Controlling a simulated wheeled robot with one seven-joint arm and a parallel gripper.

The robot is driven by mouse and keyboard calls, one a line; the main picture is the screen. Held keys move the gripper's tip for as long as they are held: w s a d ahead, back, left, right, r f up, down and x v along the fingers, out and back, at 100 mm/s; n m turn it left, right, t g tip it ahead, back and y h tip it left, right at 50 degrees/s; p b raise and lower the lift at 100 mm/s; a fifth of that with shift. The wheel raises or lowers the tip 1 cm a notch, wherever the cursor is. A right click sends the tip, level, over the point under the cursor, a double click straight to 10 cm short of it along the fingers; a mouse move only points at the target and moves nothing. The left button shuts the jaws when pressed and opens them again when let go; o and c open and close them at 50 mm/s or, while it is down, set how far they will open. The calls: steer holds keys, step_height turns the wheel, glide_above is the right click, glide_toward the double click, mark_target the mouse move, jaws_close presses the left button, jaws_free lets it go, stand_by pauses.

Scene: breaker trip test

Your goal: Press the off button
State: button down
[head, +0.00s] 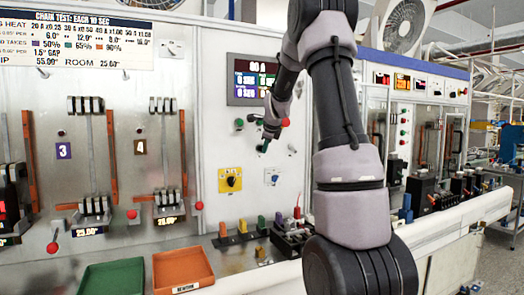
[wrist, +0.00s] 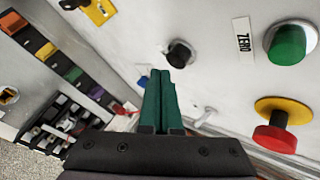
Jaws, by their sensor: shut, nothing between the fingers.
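My gripper (head: 265,145) is in front of the grey panel, below the display; its green fingers (wrist: 161,82) are shut and empty. In the wrist view, a red mushroom button (wrist: 275,137) on a yellow ring is right of the fingers. A green button (wrist: 288,44) in a silver collar is at upper right. A black button or knob (wrist: 179,53) is just beyond the fingertips; I cannot tell whether they touch. In the head view, a red button (head: 285,122) shows beside my gripper and a green button (head: 239,124) to its left. I see no "off" label.
The lit display (head: 253,80) is above. A yellow rotary switch (head: 230,180) is at lower left. Coloured blocks (head: 243,232), a green tray (head: 110,278) and an orange tray (head: 183,270) are below.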

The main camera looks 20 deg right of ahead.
steer(key=shift+s+d, duration=0.1)
steer(key=shift+s, duration=2.3)
steer(key=s+a+r+n+y, duration=0.1)
steer(key=s+a+r+n, duration=0.1)
steer(key=s+a+n, duration=0.45)
steer(key=s+a+r+n+y, duration=0.1)
steer(key=s+a+r+n, duration=0.15)
steer(key=s, duration=0.65)
steer(key=s+a+r+n+y, duration=0.1)
steer(key=s+a+n, duration=0.4)
steer(key=s, duration=0.3)
steer(key=s+a+f+n+g, duration=0.1)
steer(key=s+a+n, duration=0.1)
steer(key=s, duration=0.3)
steer(key=s+a+f+n, duration=0.2)
steer(key=s+n, duration=0.3)
steer(key=s, duration=0.1)
steer(key=shift+s+n+g+y, duration=0.15)
steer(key=shift+n+g+y, duration=0.15)
steer(key=shift+g, duration=0.1)
